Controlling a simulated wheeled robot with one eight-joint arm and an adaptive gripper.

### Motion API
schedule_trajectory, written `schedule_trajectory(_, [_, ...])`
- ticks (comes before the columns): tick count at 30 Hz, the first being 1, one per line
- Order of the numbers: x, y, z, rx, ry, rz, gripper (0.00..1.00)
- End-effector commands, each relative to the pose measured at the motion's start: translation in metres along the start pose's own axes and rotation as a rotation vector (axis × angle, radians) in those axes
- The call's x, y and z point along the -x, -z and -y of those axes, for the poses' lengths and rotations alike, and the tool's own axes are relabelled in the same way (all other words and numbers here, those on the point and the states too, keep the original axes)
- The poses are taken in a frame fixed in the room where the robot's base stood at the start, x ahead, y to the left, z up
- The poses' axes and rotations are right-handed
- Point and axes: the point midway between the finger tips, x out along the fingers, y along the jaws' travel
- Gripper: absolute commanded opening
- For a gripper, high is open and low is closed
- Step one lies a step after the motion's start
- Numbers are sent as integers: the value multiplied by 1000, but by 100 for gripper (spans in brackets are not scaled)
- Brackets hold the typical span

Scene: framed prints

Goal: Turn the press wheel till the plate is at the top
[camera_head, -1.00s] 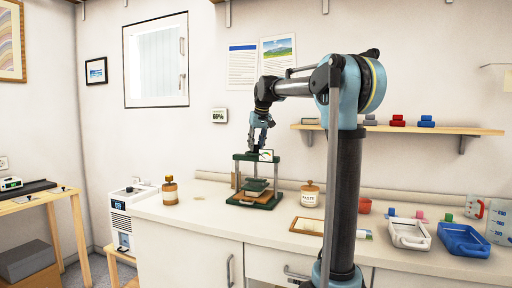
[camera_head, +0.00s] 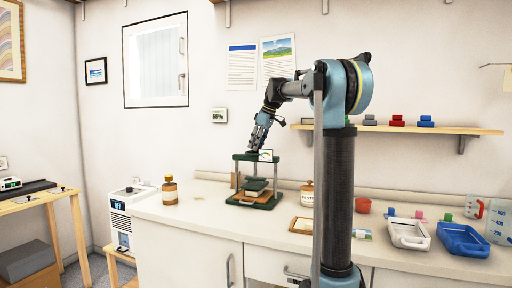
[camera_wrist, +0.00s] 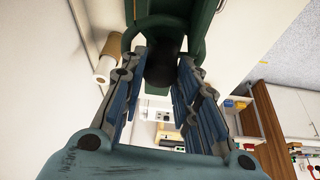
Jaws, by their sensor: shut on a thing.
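The green press (camera_head: 279,170) stands on the counter, with a crossbeam at the top, posts and a green base. Its green plate (camera_head: 256,184) sits low between the posts, just above a stack on the base, well below the crossbeam. My gripper (camera_head: 253,150) is at the top of the press, tilted, with the arm coming from the upper right. In the wrist view my gripper (camera_wrist: 163,65) has its fingers around a dark round part, which I take to be the press wheel (camera_wrist: 165,72). The fingers hide most of the wheel in the head view.
A brown bottle (camera_head: 169,190) stands left of the press. A paste jar (camera_head: 306,194), partly behind my arm column, and a wooden frame (camera_head: 299,225) are to the right. Trays (camera_head: 463,240) lie farther right. A shelf (camera_head: 470,131) with small blocks hangs above.

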Motion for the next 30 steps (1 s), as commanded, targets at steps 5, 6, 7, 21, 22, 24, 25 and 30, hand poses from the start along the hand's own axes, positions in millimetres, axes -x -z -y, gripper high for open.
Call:
schedule_trajectory(5, [0,-1,-2,37,13,1,5])
schedule_trajectory(6, [0,-1,-2,42,15,1,5])
schedule_trajectory(7, [0,-1,-2,45,16,1,5])
schedule_trajectory(21, [0,-1,-2,49,17,2,43])
schedule_trajectory(22, [0,-1,-2,49,17,2,49])
schedule_trajectory(24, [0,-1,-1,49,18,1,49])
schedule_trajectory(25, [0,-1,-1,49,18,1,49])
schedule_trajectory(30, [0,0,-1,49,19,1,49])
